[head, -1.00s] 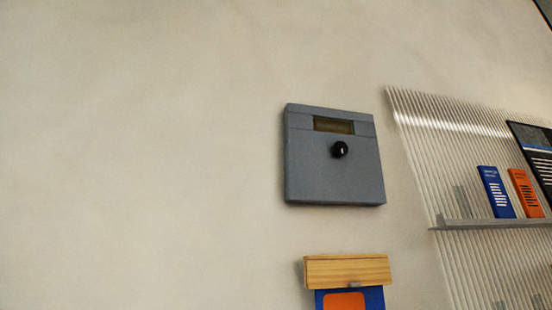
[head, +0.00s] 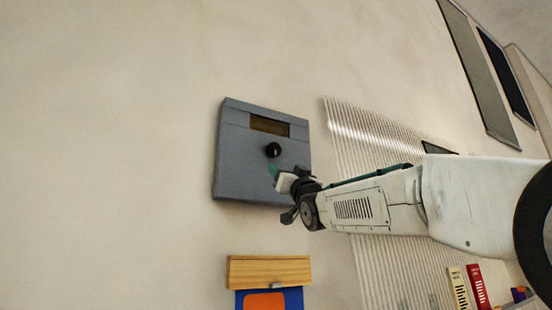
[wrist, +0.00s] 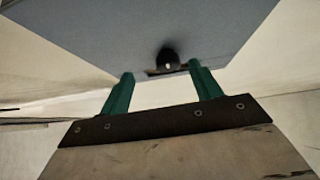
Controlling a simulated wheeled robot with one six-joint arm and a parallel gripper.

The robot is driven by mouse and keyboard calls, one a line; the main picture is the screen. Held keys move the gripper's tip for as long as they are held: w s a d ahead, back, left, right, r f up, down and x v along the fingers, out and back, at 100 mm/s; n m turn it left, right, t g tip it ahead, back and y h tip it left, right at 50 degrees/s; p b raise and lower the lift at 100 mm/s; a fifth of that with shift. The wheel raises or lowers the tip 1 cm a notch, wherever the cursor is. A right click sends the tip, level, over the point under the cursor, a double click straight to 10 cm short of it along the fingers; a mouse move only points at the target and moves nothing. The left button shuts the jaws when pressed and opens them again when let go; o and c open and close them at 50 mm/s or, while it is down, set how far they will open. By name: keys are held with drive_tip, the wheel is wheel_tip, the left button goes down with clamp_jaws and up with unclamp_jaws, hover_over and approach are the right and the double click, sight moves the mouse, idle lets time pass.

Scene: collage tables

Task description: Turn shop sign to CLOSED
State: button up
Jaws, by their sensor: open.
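The sign is a grey wall box (head: 240,165) with a dark display window (head: 269,125) and a round black knob (head: 273,150) below it. The lettering in the window is too small to read. My gripper (head: 276,172) is just below the knob in the head view, in front of the box's lower right part. In the wrist view the two green fingers of my gripper (wrist: 160,74) are apart and empty, pointing at the box (wrist: 110,35). The knob (wrist: 168,59) shows between and just beyond the fingertips; I see no contact.
A wooden block (head: 268,270) with a blue and orange sheet (head: 265,301) hangs on the wall below the box. A ribbed panel (head: 352,125) stands to the right, partly behind my arm. Books (head: 459,287) show at lower right. The wall left of the box is bare.

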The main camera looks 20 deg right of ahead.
sight(275, 152)
drive_tip(key=shift+n+t+y, duration=0.5)
drive_tip(key=shift+y, duration=0.3)
drive_tip(key=x, duration=0.3)
drive_tip(key=s+x, duration=0.1)
drive_tip(key=x, duration=0.2)
drive_tip(key=r+x, duration=0.1)
drive_tip(key=x, duration=0.2)
drive_tip(key=shift+a+r, duration=0.15)
drive_tip(key=shift+r, duration=0.15)
drive_tip(key=c, duration=0.9)
